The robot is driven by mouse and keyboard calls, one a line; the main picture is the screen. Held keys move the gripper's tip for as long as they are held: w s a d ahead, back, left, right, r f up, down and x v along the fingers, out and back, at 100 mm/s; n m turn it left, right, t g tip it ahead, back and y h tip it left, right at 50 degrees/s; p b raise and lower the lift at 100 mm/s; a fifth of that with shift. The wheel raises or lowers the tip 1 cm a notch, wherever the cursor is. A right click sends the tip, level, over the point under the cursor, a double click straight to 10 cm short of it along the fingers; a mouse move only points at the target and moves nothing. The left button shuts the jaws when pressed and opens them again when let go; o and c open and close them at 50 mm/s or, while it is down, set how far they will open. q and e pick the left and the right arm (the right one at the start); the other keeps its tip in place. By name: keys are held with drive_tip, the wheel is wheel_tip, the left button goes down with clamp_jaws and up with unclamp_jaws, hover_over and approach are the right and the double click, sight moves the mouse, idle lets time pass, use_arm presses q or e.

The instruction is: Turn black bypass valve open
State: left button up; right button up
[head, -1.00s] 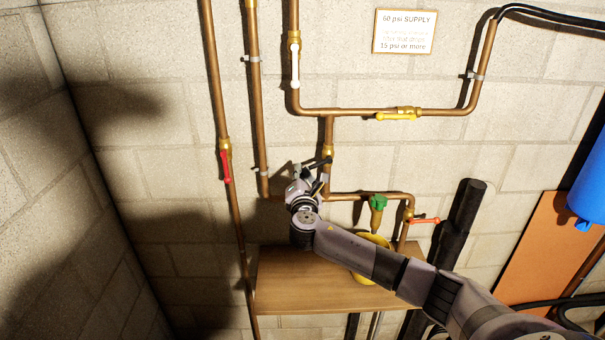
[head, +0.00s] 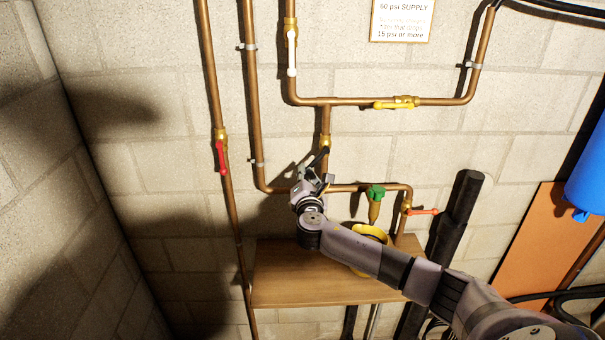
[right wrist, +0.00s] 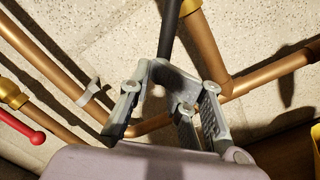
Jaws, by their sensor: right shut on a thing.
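The black bypass valve handle (head: 319,157) is on the brass valve (head: 325,142) of the short vertical pipe in the middle of the wall. The handle slants down and slightly left from the valve, near the line of the pipe. My right gripper (head: 313,180) is at its lower end, just in front of the lower horizontal pipe. In the right wrist view, the black handle (right wrist: 169,30) runs down from the top edge into my right gripper (right wrist: 166,75), which is shut on it. The fingers hide the handle's tip. My left gripper is not in view.
A red-handled valve (head: 221,157) is on the left pipe. A yellow bucket (head: 369,232) stands on the wooden shelf (head: 280,280) below. A yellow handle (head: 393,105) is above.

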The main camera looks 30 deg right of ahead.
drive_tip(key=shift+s+d+f, duration=0.1)
drive_tip(key=shift+d+f, duration=0.05)
drive_tip(key=shift+s+d+f+b, duration=0.2)
drive_tip(key=shift+s+d+f, duration=0.05)
drive_tip(key=shift+d, duration=0.25)
drive_tip(key=shift+s+d+f+b, duration=0.15)
drive_tip(key=shift+s+d+f, duration=0.1)
drive_tip(key=shift+d, duration=0.2)
drive_tip(key=shift+d+r, duration=0.1)
drive_tip(key=shift+d, duration=0.15)
